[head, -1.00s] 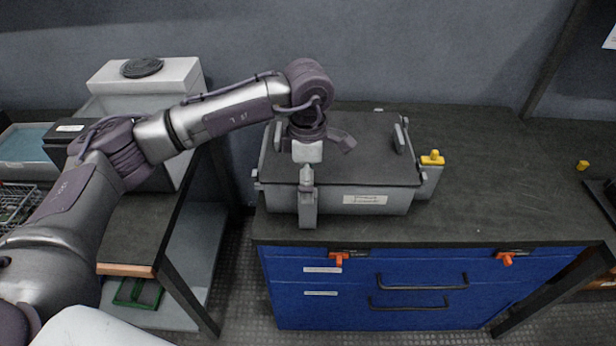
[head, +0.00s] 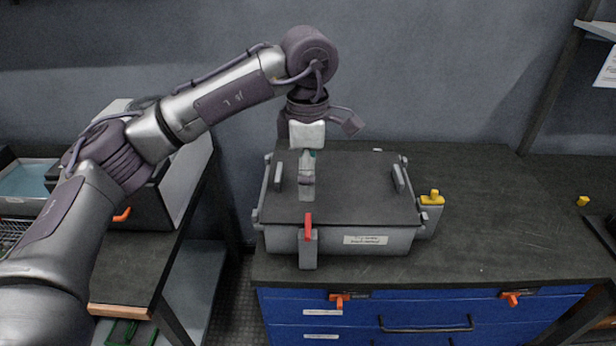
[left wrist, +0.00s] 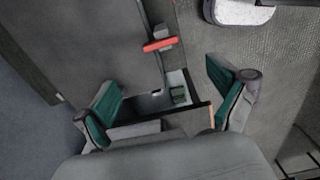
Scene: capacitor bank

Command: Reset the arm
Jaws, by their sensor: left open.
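My left gripper (head: 307,182) hangs above the front left part of a grey box with a dark lid (head: 345,195). In the left wrist view its green-padded fingers (left wrist: 172,103) are spread apart with nothing between them. A small grey block with a red lever (head: 308,228) stands at the box's front left; the red lever also shows in the left wrist view (left wrist: 160,44), clear of the fingers. A similar grey block with a yellow lever (head: 432,198) stands at the box's right side. My right gripper is not in view.
The box rests on the dark worktop (head: 490,220) of a blue drawer cabinet (head: 440,310) with orange latches. The worktop to the right is mostly clear, with a small yellow piece (head: 583,201). A second dark bench (head: 140,255) stands at the left.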

